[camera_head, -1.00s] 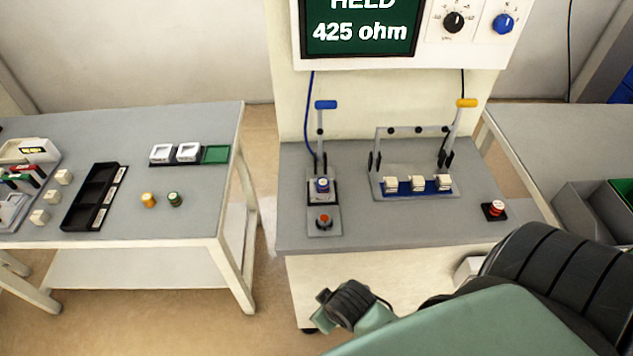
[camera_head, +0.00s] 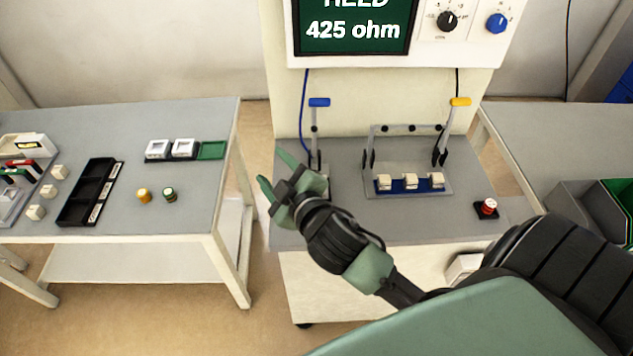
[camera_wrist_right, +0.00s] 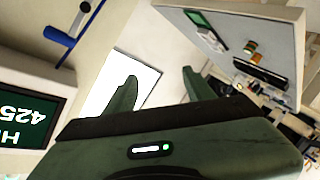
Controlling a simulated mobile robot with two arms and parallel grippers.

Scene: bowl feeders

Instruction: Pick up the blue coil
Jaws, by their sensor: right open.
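The blue coil is hidden now; in the earlier head view it stood in the small fixture below the blue-handled lever (camera_head: 319,102), where my right gripper now blocks the sight. My right gripper (camera_head: 274,170) is open and empty, raised over the left front part of the grey test bench (camera_head: 400,225). Its two fingers, spread apart, also show in the right wrist view (camera_wrist_right: 160,90), with no coil between them. My left gripper is not in view.
An orange coil (camera_head: 143,195) and a green coil (camera_head: 170,195) stand on the left table beside a black tray (camera_head: 120,172). A yellow-handled lever (camera_head: 460,101), white blocks (camera_head: 410,181) and a red button (camera_head: 489,206) are on the bench. The screen (camera_head: 352,28) rises behind.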

